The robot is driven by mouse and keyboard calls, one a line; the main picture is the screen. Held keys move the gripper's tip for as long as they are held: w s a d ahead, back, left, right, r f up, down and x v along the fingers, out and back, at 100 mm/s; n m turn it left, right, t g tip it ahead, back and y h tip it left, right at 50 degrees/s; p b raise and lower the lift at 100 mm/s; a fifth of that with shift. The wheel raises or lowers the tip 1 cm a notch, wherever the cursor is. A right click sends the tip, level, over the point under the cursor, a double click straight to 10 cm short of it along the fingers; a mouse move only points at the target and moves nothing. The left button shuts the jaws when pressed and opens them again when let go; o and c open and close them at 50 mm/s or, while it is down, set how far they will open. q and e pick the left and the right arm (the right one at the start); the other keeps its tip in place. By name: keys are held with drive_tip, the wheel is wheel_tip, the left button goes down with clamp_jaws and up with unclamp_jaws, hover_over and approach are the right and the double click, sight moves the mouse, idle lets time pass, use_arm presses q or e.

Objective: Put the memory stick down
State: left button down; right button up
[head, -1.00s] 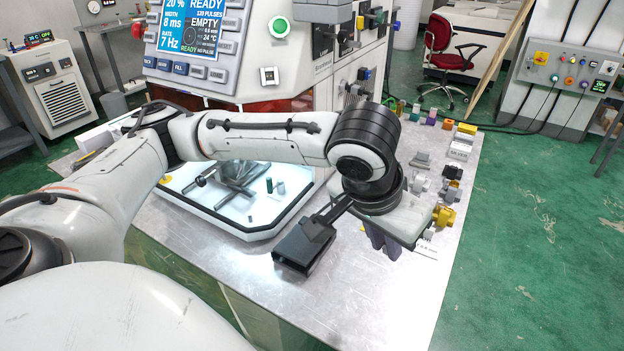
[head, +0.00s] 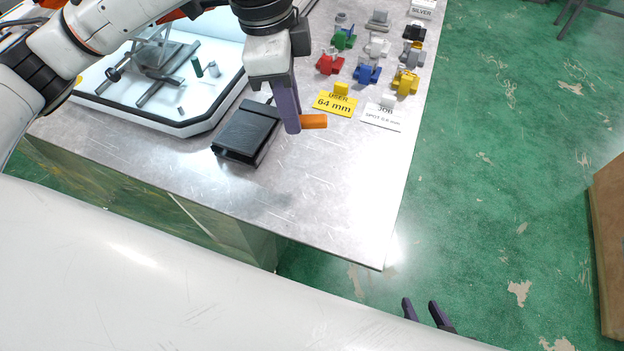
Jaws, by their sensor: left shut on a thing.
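My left gripper (head: 292,122) comes in from the top, its dark purple fingers pointing down over the metal table. It is shut on the orange memory stick (head: 315,121), which sticks out to the right of the fingertips. I cannot tell whether the stick touches the table top. My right gripper (head: 426,312) shows at the bottom edge, its two purple fingers apart with nothing between them, over the green floor.
A black box (head: 247,132) stands just left of my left gripper. A yellow "64 mm" card (head: 335,103), a white card (head: 381,118) and several coloured clamp-like parts lie behind and right. The lit white machine tray (head: 160,115) is at left. The table's front is clear.

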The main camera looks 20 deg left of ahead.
use_arm(q)
drive_tip(key=m, duration=0.2)
drive_tip(key=d+f+m+b, duration=0.1)
drive_tip(key=m, duration=0.1)
drive_tip(key=shift+s+d+f+y, duration=0.1)
drive_tip(key=shift+s+d+y, duration=0.1)
drive_tip(key=shift+y, duration=0.2)
drive_tip(key=shift+f, duration=0.3)
wheel_tip(320, 180, down, 9)
drive_tip(key=shift+f+b, duration=0.1)
drive_tip(key=shift+b, duration=0.45)
drive_tip(key=shift+f, duration=0.2)
